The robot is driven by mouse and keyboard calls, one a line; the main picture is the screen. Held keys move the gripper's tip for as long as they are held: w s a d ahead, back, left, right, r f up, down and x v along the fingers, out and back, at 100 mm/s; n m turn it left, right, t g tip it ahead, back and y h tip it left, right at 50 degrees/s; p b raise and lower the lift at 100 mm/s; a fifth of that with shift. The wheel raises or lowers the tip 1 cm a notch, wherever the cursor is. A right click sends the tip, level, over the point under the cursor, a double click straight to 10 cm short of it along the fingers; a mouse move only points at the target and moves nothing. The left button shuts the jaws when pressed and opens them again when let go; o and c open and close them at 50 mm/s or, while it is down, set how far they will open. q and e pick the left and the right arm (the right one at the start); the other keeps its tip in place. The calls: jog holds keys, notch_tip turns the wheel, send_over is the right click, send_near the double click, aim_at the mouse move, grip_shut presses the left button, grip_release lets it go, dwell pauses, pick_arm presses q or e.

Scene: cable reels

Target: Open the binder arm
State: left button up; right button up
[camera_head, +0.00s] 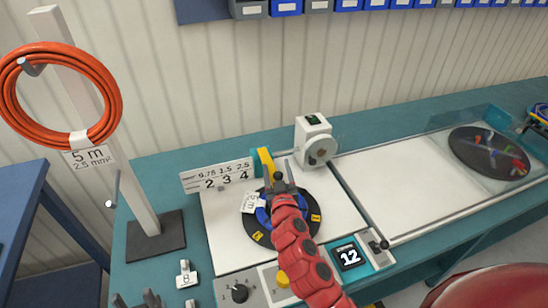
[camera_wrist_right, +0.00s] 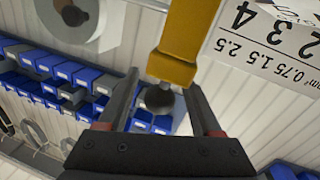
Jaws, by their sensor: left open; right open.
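The binder arm (camera_head: 264,158) is a yellow bar at the back of the reel station, beside a teal block. In the right wrist view the yellow bar (camera_wrist_right: 182,45) comes down from the top and ends in a dark round knob (camera_wrist_right: 159,97). My right gripper (camera_head: 279,172), on the red arm, is open at the yellow bar. In the right wrist view its two fingers (camera_wrist_right: 160,104) stand on either side of the knob, with gaps visible. My left gripper (camera_head: 138,299) appears as dark fingers at the bottom left edge, open and away from the binder arm.
A black and blue reel (camera_head: 258,228) lies under my right arm, partly hidden. A numbered sign (camera_head: 217,176) stands left of the binder arm and a white crank unit (camera_head: 314,143) right of it. An orange cable coil (camera_head: 103,110) hangs on a post at left.

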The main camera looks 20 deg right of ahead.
jog(key=shift+w, duration=0.3)
jog(key=shift+r, duration=0.1)
jog(key=shift+s, duration=0.1)
jog(key=shift+c, duration=0.4)
grip_shut()
dwell(0.7)
